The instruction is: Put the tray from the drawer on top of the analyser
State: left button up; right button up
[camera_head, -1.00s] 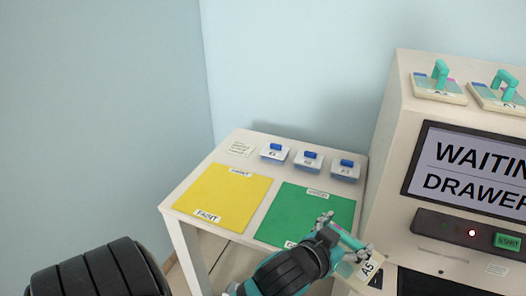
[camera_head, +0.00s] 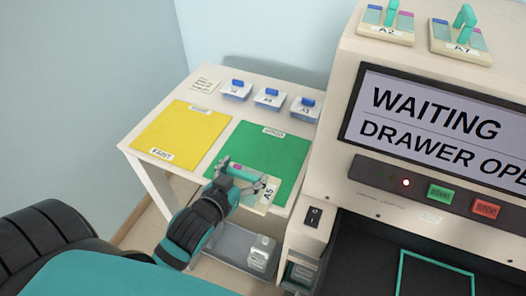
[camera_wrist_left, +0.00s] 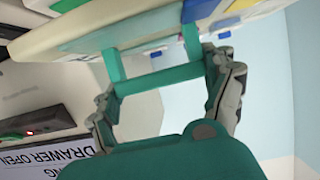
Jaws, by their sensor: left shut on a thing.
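My left gripper (camera_head: 232,181) is shut on the teal handle of the tray labelled A5 (camera_head: 262,197) and holds it over the front part of the green mat, left of the analyser. The wrist view shows the tray's pale body (camera_wrist_left: 110,25) and its teal handle (camera_wrist_left: 158,79) between the fingers. The analyser (camera_head: 335,185) is a large white machine whose screen begins "WAITING" and "DRAWER OPE". Its black drawer (camera_head: 355,262) is out at the lower right, with a teal outline inside. My right gripper is not in view.
Trays A2 (camera_head: 387,31) and A1 (camera_head: 463,47) stand on the analyser's top. The side table (camera_head: 180,90) carries a yellow mat (camera_head: 186,136), a green mat (camera_head: 265,147) and blue-handled blocks (camera_head: 269,99). A grey bin (camera_head: 222,243) sits below.

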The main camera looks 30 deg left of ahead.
pick_arm(q)
jog(key=shift+w+a+f, duration=0.2)
jog(key=shift+w+a, duration=0.05)
jog(key=shift+a, duration=0.45)
jog(key=w, duration=0.4)
jog(key=w+a+f+p, duration=0.1)
jog(key=w, duration=0.4)
jog(key=w+a+p, duration=0.1)
jog(key=w, duration=0.4)
jog(key=shift+a+f, duration=0.15)
jog(key=shift+f, duration=0.1)
jog(key=shift+w+f, duration=0.1)
jog(key=shift+w, duration=0.1)
jog(key=shift+f, duration=0.3)
jog(key=shift+f+p, duration=0.3)
jog(key=shift+f, duration=1.15)
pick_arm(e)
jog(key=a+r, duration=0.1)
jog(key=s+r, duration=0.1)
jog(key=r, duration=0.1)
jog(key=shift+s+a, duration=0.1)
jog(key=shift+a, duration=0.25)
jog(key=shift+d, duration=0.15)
